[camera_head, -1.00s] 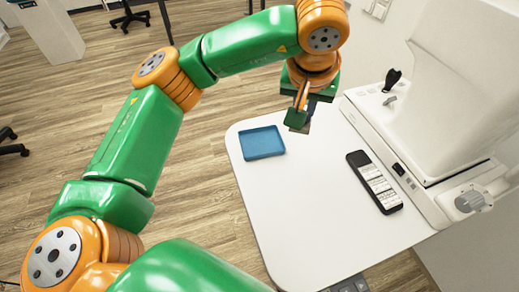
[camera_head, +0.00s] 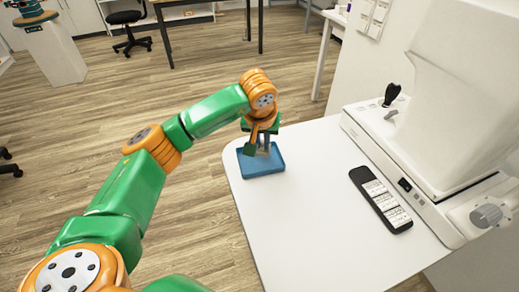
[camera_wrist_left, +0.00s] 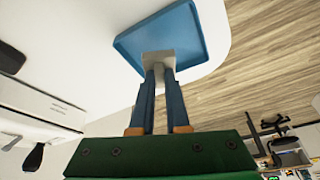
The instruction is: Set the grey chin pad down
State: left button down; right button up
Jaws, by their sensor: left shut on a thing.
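My left gripper (camera_head: 262,148) points down over the blue tray (camera_head: 264,172) at the table's far left corner. In the left wrist view the gripper (camera_wrist_left: 158,72) is shut on the grey chin pad (camera_wrist_left: 157,57), a small pale grey block between the fingertips. Behind the pad lies the inside of the blue tray (camera_wrist_left: 187,30). I cannot tell whether the pad touches the tray floor. In the head view the pad is mostly hidden by the fingers. My right gripper is not in view.
A white machine (camera_head: 450,100) with a black joystick (camera_head: 391,94) and a grey knob stands along the table's right side. A black holder with white labels (camera_head: 380,200) lies beside it. The white table (camera_head: 300,220) is clear in the middle and front.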

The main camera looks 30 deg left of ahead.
aim_at(260, 150)
pick_arm(q)
jog(key=f, duration=0.2)
jog(key=a+f, duration=0.1)
jog(key=f, duration=0.1)
jog(key=shift+w+p, duration=0.1)
jog(key=shift+p, duration=0.3)
jog(key=shift+f, duration=0.3)
jog(key=c, duration=0.9)
grip_release()
jog(key=shift+r, duration=0.1)
jog(key=shift+r, duration=0.3)
jog(key=v, duration=1.1)
jog(key=shift+d+r, duration=0.1)
jog(key=shift+r, duration=0.2)
